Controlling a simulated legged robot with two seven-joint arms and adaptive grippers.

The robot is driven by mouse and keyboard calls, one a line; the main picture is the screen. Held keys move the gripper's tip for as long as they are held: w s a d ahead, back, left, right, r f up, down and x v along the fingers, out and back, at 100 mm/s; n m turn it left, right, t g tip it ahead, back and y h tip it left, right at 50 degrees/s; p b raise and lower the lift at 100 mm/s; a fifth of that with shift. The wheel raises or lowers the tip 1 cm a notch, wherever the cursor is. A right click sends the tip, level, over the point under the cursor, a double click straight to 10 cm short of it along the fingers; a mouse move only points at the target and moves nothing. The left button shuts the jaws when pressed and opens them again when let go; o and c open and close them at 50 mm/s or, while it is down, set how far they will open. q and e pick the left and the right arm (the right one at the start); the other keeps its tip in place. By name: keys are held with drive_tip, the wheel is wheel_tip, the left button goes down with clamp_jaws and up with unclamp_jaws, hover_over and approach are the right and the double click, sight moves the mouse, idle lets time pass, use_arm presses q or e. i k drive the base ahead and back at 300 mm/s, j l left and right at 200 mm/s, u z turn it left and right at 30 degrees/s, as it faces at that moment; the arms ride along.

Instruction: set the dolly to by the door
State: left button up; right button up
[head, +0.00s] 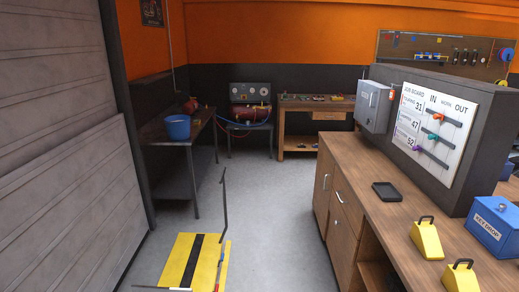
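A low yellow platform with a black centre stripe (180,262) lies on the floor at the lower left, cut by the bottom edge; it may be the dolly, but I cannot be sure. A thin dark bent bar (224,205) rises at its right side. A narrow yellow strip (226,262) lies along the same side. The large grey slatted door (70,150) fills the left of the view, with a strip of floor between it and the platform. Neither of my grippers is in view.
A wooden counter (400,205) on the right carries yellow padlock-shaped blocks (426,240), a blue key box (494,222) and a black tray (387,191). A bench with a blue bucket (178,127) stands at the back left. The grey floor (265,200) between is clear.

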sight(192, 262)
drive_tip(key=i, duration=2.15)
